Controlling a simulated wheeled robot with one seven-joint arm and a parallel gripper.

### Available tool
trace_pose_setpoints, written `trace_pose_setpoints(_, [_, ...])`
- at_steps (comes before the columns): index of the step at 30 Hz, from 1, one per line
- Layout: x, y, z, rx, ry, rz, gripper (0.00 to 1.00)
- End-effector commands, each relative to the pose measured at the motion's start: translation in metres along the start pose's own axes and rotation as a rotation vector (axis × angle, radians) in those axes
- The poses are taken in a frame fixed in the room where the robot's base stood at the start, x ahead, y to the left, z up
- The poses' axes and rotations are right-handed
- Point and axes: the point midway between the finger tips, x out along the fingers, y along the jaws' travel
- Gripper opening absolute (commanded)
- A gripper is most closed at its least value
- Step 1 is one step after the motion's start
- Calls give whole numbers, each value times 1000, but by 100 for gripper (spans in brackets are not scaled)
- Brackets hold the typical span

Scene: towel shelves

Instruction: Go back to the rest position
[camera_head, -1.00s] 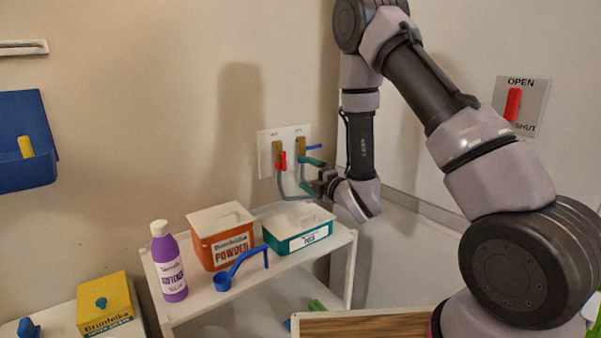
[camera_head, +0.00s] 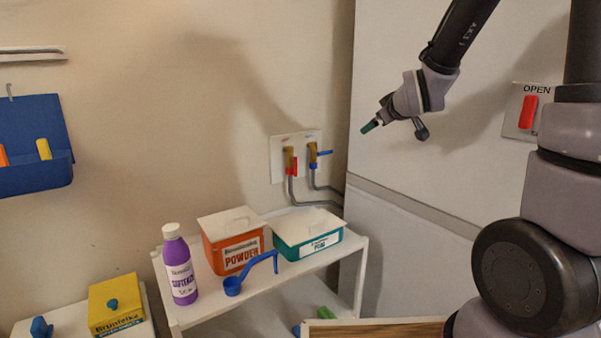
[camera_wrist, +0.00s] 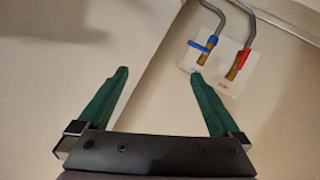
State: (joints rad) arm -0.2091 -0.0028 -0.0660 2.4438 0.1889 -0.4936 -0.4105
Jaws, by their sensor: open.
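My gripper (camera_head: 370,126) is raised in front of the white panel, up and to the right of the wall taps, and touches nothing. In the wrist view my gripper (camera_wrist: 158,82) shows two green fingers spread wide with nothing between them. The tap with the red handle (camera_head: 294,165) and the tap with the blue handle (camera_head: 324,153) sit on a white wall plate (camera_head: 277,160). Both also show upside down in the wrist view, the blue handle (camera_wrist: 199,47) and the red handle (camera_wrist: 243,60), beyond the right finger.
A white shelf (camera_head: 262,295) holds a purple bottle (camera_head: 181,268), an orange powder box (camera_head: 230,245), a teal box (camera_head: 305,238) and a blue scoop (camera_head: 250,275). A red lever (camera_head: 527,111) is on the right panel. A blue wall holder (camera_head: 35,125) hangs left.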

Motion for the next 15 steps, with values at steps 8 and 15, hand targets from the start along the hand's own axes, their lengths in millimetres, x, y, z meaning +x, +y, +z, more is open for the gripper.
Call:
trace_pose_setpoints(8, [-126, 18, 14, 495, -231, -55, 100])
trace_pose_setpoints(15, [-229, -5, 36, 847, -419, -87, 100])
